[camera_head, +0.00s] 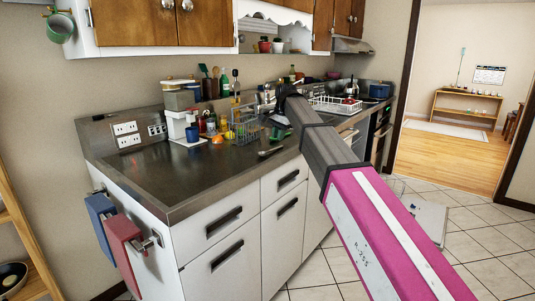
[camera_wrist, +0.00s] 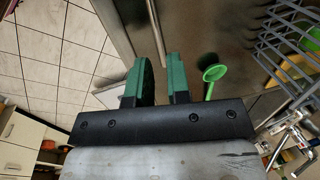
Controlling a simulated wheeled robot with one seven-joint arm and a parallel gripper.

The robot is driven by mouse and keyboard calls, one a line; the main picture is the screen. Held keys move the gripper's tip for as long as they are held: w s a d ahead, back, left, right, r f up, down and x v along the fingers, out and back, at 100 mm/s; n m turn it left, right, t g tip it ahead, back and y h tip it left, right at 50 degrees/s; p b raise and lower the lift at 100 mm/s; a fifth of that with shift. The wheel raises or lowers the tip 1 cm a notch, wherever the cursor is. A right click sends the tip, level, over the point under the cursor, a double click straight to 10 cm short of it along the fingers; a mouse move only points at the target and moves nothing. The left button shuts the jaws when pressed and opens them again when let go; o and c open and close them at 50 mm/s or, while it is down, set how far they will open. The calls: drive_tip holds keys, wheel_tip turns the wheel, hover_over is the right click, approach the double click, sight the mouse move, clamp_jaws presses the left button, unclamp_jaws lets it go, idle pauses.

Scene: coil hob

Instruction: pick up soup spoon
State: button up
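A metal spoon (camera_head: 270,151), which looks like the soup spoon, lies on the dark countertop near its front edge in the head view. In the head view my arm hides part of the counter, and the gripper is hard to make out.
A wire rack (camera_head: 245,124) and several bottles stand behind the spoon. A white dish rack (camera_head: 335,105) is farther right. The countertop (camera_head: 190,177) is clear at the front left. Wall cabinets (camera_head: 155,22) hang above the left part of the counter.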

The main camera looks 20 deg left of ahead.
sight(272, 151)
drive_tip(key=f, duration=0.3)
drive_tip(key=a+f, duration=0.1)
drive_tip(key=f, duration=0.1)
drive_tip(key=shift+w, duration=0.1)
clamp_jaws()
drive_tip(key=shift+r, duration=0.1)
